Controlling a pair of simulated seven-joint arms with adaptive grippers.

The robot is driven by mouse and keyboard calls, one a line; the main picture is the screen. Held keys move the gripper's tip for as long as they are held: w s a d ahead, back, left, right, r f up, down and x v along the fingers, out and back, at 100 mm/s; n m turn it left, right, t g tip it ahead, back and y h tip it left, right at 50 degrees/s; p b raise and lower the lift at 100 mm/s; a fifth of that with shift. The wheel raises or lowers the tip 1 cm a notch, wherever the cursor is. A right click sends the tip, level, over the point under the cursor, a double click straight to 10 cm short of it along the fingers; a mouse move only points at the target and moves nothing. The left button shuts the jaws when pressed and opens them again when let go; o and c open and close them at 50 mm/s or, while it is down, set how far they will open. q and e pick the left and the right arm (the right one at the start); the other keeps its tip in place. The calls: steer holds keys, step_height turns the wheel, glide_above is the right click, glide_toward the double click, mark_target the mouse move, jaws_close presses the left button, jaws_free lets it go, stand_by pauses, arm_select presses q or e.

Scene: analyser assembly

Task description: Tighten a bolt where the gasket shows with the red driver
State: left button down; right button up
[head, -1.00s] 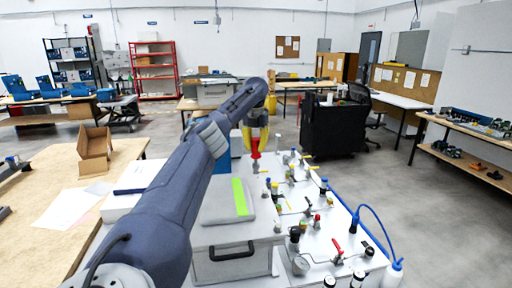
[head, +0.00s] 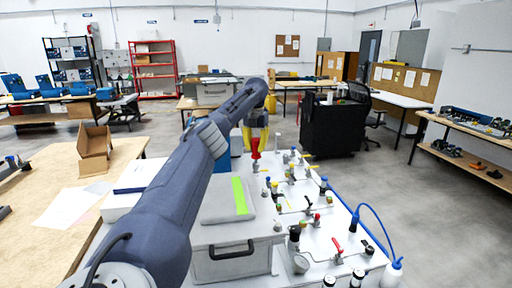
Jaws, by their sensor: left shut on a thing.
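My left gripper (head: 256,136) is at the far end of the white analyser panel (head: 318,236), pointing down from my arm that comes in from the left. It is shut on the red driver (head: 255,151), which hangs upright below the fingers with its tip over the far left part of the panel. Whether the tip touches anything is too small to tell. Several fittings with coloured caps stand on the panel. I cannot make out single bolts or a gasket at this size. My right gripper is not in view.
A grey case (head: 232,262) with a black handle stands left of the panel's near part, with a bright green strip (head: 240,196) on top. A blue hose (head: 378,222) loops at the right edge. A wooden table (head: 45,190) with an open cardboard box (head: 94,148) is at left.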

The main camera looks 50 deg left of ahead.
arm_select(q)
steer(key=shift+f, duration=0.65)
stand_by(0.3)
steer(key=c, duration=1.7)
jaws_free()
jaws_close()
steer(key=m, duration=0.8)
